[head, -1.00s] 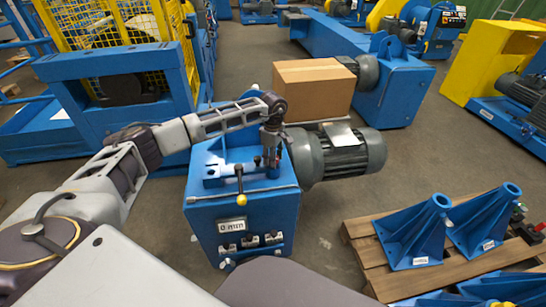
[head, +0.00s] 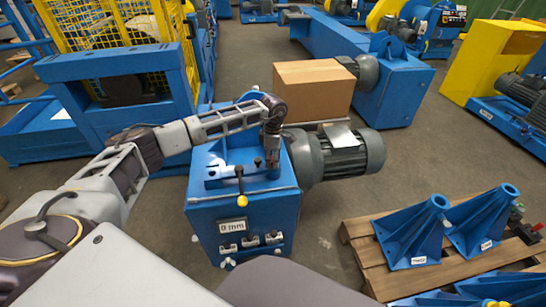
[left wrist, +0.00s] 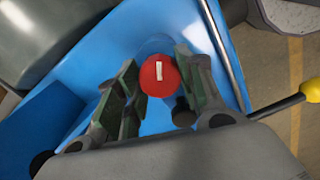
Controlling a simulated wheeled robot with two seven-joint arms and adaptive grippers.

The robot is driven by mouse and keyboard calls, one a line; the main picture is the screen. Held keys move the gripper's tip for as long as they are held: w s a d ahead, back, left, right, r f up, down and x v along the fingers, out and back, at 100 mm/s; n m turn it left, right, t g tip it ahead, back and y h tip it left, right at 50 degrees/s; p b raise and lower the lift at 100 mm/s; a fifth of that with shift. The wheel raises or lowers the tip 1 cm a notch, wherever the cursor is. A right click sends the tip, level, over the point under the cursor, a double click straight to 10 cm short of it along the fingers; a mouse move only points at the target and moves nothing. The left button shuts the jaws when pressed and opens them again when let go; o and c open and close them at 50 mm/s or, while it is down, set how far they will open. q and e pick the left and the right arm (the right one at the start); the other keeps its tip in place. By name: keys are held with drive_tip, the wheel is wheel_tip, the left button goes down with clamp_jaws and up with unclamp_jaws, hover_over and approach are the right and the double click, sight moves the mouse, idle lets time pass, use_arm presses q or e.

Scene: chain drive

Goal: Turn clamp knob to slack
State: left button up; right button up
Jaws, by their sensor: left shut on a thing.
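The red clamp knob (left wrist: 159,73) has a white mark on top and shows in the left wrist view above the blue housing. My left gripper (left wrist: 160,88) has its two fingers on either side of it and is shut on it. In the head view, my left gripper (head: 272,164) points down at the top of the blue drive unit (head: 240,205). There the knob is largely hidden by the fingers. A label reading 0 mm (head: 233,227) is on the front of the unit. My right gripper is not in view.
A lever with a yellow knob (head: 241,199) stands at the front of the unit, close to my gripper; the yellow knob also shows in the left wrist view (left wrist: 312,90). A grey motor (head: 350,152) is to the right. A cardboard box (head: 312,90) stands behind.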

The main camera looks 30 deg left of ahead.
use_arm(q)
drive_tip(key=n+p, duration=0.1)
drive_tip(key=n, duration=0.2)
drive_tip(key=shift+n+p, duration=0.45)
drive_tip(key=shift+n, duration=0.85)
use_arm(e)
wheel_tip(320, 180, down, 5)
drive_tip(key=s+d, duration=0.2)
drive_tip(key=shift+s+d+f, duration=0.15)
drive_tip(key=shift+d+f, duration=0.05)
use_arm(q)
drive_tip(key=o, duration=1)
wheel_tip(320, 180, up, 12)
drive_tip(key=shift+d, duration=0.1)
